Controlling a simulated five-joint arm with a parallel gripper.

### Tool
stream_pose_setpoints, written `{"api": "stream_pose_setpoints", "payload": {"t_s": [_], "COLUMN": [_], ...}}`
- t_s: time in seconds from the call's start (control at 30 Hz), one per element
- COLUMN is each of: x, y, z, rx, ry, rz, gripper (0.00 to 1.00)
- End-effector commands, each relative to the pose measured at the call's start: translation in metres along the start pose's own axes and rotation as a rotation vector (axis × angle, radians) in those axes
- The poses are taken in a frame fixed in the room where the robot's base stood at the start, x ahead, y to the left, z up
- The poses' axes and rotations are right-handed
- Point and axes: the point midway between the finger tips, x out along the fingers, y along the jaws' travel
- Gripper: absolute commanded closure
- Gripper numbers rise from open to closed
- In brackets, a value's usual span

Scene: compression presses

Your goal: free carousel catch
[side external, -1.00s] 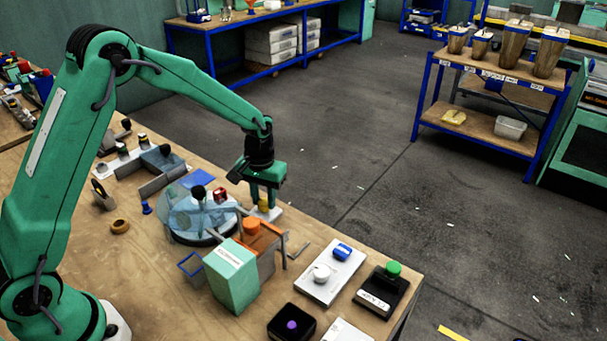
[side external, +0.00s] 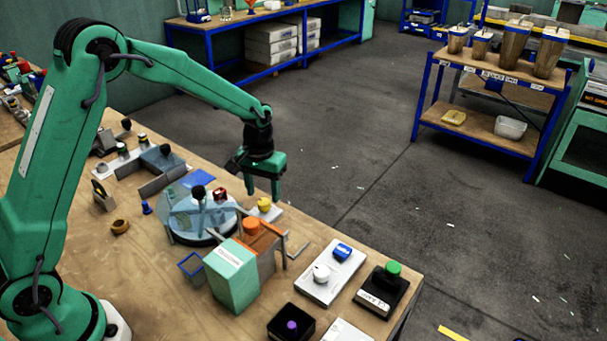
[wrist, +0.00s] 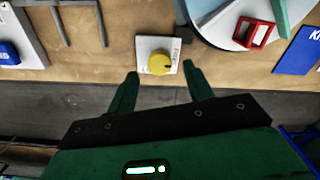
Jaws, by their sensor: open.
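The carousel (side external: 185,232) is a round disc under a clear cover, with a black knob (side external: 198,192) and a small red frame (side external: 220,194) on it. Part of the disc shows at the top right of the wrist view, with the red frame (wrist: 254,33). A yellow knob (side external: 264,204) stands on a white plate just right of the disc; in the wrist view the yellow knob (wrist: 160,63) lies ahead of the fingertips. My gripper (side external: 263,198) is open and empty, close above and behind the knob, apart from it. Its two fingers show in the wrist view (wrist: 160,75).
An orange knob (side external: 251,226) and a green-white box (side external: 231,275) stand in front of the carousel. White and black button boxes with blue (side external: 342,252), green (side external: 393,270) and purple (side external: 291,326) knobs stand at front right. The table edge runs close behind the yellow knob.

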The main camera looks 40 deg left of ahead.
Motion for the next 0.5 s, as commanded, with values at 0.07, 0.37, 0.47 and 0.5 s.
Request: {"api": "stream_pose_setpoints", "payload": {"t_s": [0.07,0.37,0.47,0.5], "x": [-0.011,-0.046,-0.051,-0.053], "y": [0.000,0.000,0.000,0.000], "z": [-0.001,0.000,0.000,0.000], "rx": [0.000,-0.001,-0.001,-0.001], "ry": [0.002,0.000,0.001,0.001], "rz": [0.001,0.000,0.000,0.000], "gripper": [0.48,0.48,0.48,0.48]}}
